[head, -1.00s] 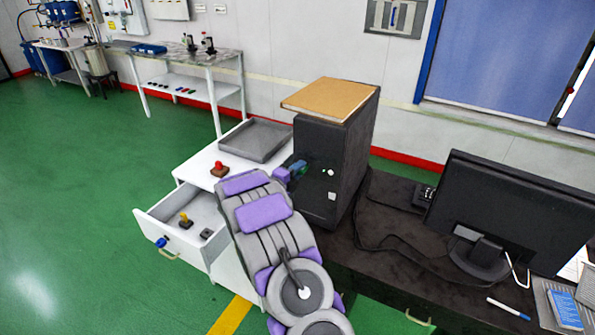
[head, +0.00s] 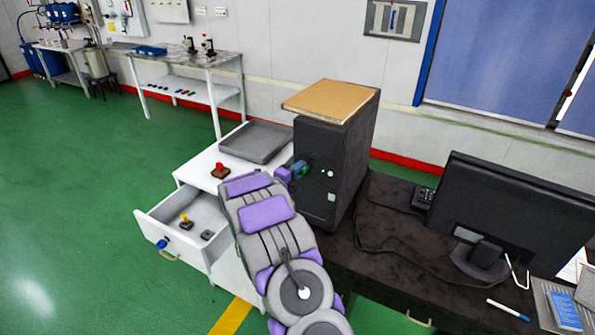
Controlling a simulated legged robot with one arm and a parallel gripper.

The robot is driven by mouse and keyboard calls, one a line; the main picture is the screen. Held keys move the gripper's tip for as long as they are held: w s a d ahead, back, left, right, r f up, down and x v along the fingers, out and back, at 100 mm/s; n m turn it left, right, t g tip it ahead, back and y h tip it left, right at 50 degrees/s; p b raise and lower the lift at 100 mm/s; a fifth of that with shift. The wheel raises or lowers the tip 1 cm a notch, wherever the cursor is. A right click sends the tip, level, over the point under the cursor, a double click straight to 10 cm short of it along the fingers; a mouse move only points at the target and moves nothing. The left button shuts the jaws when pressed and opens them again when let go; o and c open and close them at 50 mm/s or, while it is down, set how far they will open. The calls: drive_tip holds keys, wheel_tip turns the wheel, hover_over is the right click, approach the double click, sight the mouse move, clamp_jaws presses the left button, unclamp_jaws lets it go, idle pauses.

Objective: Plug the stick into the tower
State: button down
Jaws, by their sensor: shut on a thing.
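The black computer tower (head: 337,152) stands upright at the left end of the dark desk, with a cardboard-coloured board (head: 331,101) on top. My arm reaches up from the bottom of the head view to the tower's left side. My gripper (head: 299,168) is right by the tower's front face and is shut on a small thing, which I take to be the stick. The stick itself is mostly hidden by the gripper and too small to make out. I cannot tell whether it touches or sits in the tower.
A white cabinet with an open drawer (head: 160,219) holds small items. On its top are a red-knobbed joystick (head: 220,171) and a grey tray (head: 256,142). A monitor (head: 505,220), loose cable and blue booklet (head: 563,309) occupy the desk. Green floor (head: 70,210) is free at left.

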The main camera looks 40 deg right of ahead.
drive_tip(key=c, duration=1.1)
unclamp_jaws()
drive_tip(key=shift+s+d+r, duration=0.15)
drive_tip(key=shift+s+d, duration=0.05)
drive_tip(key=shift+o, duration=0.6)
drive_tip(key=shift+s, duration=0.1)
drive_tip(key=shift+a+f, duration=0.1)
drive_tip(key=shift+f, duration=0.1)
